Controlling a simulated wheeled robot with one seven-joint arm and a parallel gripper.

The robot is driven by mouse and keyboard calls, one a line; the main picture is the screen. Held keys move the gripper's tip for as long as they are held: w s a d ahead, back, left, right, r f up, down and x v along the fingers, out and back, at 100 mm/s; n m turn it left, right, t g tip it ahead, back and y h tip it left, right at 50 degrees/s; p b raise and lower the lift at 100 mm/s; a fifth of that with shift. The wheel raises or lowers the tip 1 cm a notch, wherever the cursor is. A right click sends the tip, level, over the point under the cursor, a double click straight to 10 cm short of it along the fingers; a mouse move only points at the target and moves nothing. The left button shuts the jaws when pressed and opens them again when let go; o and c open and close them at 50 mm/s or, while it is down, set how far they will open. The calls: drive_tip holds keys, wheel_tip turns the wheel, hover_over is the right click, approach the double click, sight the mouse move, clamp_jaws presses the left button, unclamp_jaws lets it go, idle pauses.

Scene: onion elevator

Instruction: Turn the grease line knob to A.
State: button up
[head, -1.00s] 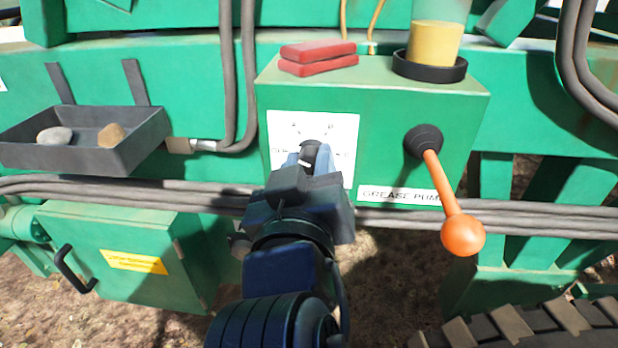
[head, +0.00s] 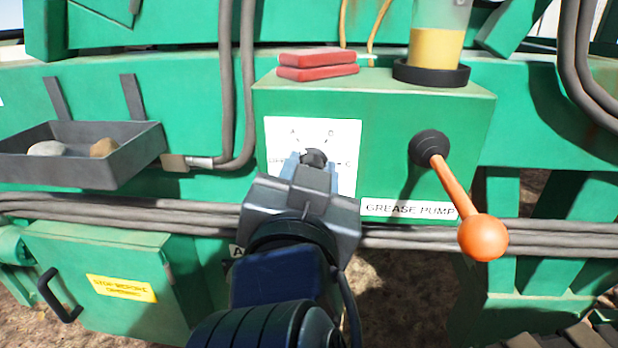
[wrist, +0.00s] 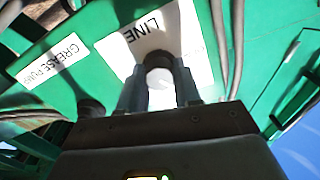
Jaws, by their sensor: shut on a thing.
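The grease line knob (head: 314,157) is small and dark, on a white label plate (head: 342,132) on the front of the green box. The plate shows A at upper left, what looks like B at upper right and C at right; the text at left is partly hidden. My gripper (head: 313,162) is shut on the knob, with a finger on each side. In the wrist view the knob (wrist: 158,66) sits between my two gripper fingers (wrist: 158,88), and the word LINE shows on the plate. I cannot tell which way the knob points.
The grease pump lever (head: 455,190) with its orange ball sticks out right of my gripper. Red blocks (head: 317,66) and a grease reservoir (head: 437,48) stand on the box. A grey tray (head: 130,160) with stones hangs at left. Cables (head: 120,208) run behind my arm.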

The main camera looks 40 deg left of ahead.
idle(0.4)
drive_tip(key=o, duration=1.1)
drive_tip(key=shift+c, duration=0.2)
drive_tip(key=v, duration=0.8)
drive_tip(key=shift+b, duration=0.35)
drive_tip(key=shift+w, duration=0.1)
